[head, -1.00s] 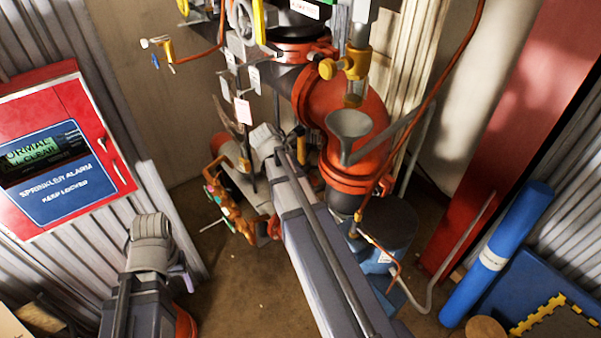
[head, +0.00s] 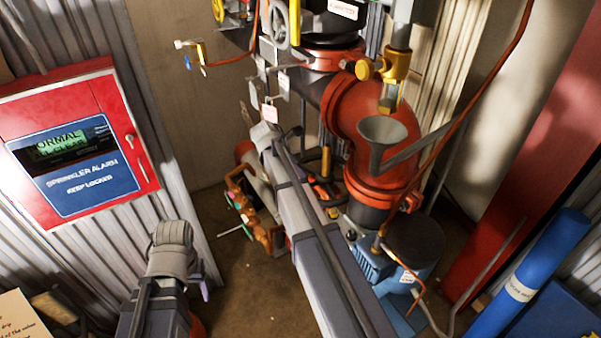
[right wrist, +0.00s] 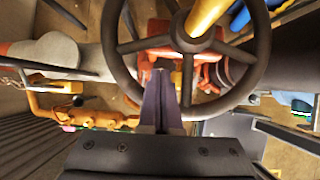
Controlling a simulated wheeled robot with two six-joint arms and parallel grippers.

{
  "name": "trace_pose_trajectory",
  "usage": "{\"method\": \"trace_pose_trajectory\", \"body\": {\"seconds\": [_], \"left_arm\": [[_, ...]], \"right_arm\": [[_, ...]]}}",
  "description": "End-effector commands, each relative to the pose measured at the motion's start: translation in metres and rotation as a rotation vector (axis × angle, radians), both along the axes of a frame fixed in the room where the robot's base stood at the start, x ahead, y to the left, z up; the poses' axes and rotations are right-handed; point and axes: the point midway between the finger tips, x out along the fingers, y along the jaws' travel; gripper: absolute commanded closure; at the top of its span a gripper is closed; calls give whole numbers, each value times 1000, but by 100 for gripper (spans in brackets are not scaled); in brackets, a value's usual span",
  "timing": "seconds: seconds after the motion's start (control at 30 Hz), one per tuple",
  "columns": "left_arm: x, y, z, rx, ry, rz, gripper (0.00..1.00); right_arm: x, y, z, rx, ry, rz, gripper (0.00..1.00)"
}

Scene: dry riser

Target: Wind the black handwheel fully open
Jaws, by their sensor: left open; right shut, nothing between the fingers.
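The black handwheel (right wrist: 150,43), dark and spoked with a yellow stem at its hub, fills the upper middle of the right wrist view. My right gripper (right wrist: 165,76) is shut and empty. Its fingers overlap the near lower part of the rim in that view; whether they touch it I cannot tell. In the head view my right arm reaches up the middle and its fingers are hidden. I cannot pick out the black handwheel there. My left gripper (head: 205,291) is at the lower left, mostly hidden behind its wrist, open and away from the pipework.
A red alarm cabinet (head: 85,125) hangs at left. A large red pipe elbow (head: 365,115), a grey funnel (head: 385,135) and a blue pump (head: 375,265) stand right of my arm. Orange valve fittings (head: 250,205) are left of it. A grey wheel (head: 280,25) is at top.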

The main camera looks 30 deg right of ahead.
Motion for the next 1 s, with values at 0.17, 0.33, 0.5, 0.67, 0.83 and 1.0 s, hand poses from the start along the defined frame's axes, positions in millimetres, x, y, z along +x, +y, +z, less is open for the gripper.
{"method": "trace_pose_trajectory", "body": {"seconds": [0.17,0.33,0.5,0.67,0.83,1.0], "left_arm": [[0,0,-38,0,0,0,33],[0,0,-28,0,0,0,33],[0,0,-28,0,0,0,33],[0,0,-28,0,0,0,33],[0,0,-28,0,0,0,33],[0,0,-28,0,0,0,33]], "right_arm": [[0,0,-38,0,0,0,100],[-41,5,-28,0,0,0,100],[-78,-2,-28,1,4,-7,100],[-101,-17,-28,0,5,-7,100],[-108,-29,-28,-1,3,-4,100],[-107,-30,-28,-1,2,-2,100]]}}
